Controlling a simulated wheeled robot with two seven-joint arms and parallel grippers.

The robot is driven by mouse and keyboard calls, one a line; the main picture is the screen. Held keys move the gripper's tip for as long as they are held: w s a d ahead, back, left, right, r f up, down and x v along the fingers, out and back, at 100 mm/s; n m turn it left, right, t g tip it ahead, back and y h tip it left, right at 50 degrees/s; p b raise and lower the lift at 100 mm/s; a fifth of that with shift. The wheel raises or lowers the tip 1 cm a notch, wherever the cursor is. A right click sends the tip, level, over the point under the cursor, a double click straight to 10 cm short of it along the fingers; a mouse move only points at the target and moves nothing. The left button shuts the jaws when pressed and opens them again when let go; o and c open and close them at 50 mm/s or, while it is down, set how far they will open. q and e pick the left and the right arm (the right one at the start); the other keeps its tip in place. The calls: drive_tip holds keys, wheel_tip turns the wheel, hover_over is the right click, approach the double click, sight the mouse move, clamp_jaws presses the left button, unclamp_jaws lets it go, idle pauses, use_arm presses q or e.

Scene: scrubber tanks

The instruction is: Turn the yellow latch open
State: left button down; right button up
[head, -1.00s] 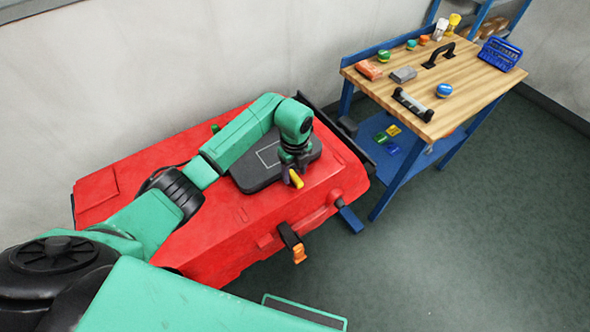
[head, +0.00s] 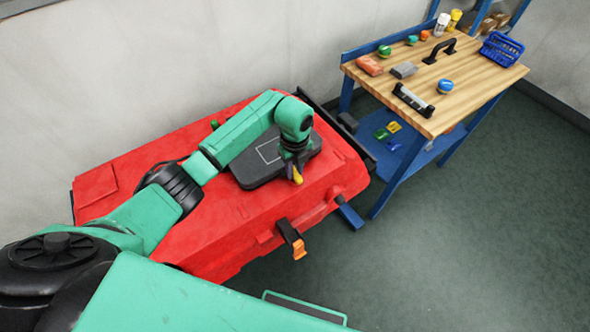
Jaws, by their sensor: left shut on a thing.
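The yellow latch (head: 298,178) sits on the red machine's top, at the front edge of the dark grey lid (head: 262,181). My left gripper (head: 296,172) reaches down from above and is shut on the yellow latch, hiding part of it. The lid lies flat on the red scrubber body (head: 225,235). My right gripper is not in the head view.
A black strap with an orange end (head: 299,249) hangs on the machine's front side, near a blue lever (head: 350,215). A wooden workbench (head: 470,88) with several small items and a blue basket (head: 500,50) stands at the right. Floor between is clear.

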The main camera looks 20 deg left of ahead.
use_arm(q)
drive_tip(key=m+b, duration=0.3)
drive_tip(key=m, duration=0.1)
drive_tip(key=shift+f+m+b, duration=0.15)
drive_tip(key=shift+m+b, duration=0.2)
drive_tip(key=shift+m, duration=0.05)
drive_tip(key=m+b, duration=0.3)
drive_tip(key=m, duration=0.1)
drive_tip(key=shift+w+m+b, duration=0.1)
drive_tip(key=shift+m+b, duration=0.2)
drive_tip(key=m+b, duration=0.3)
drive_tip(key=m, duration=0.1)
drive_tip(key=shift+r+m+b, duration=0.15)
drive_tip(key=shift+m+b, duration=0.45)
drive_tip(key=shift+m, duration=0.35)
drive_tip(key=shift+r+m+b, duration=0.1)
drive_tip(key=shift+m+b, duration=0.5)
drive_tip(key=shift+m, duration=0.35)
drive_tip(key=c, duration=0.7)
unclamp_jaws()
drive_tip(key=shift+r, duration=0.1)
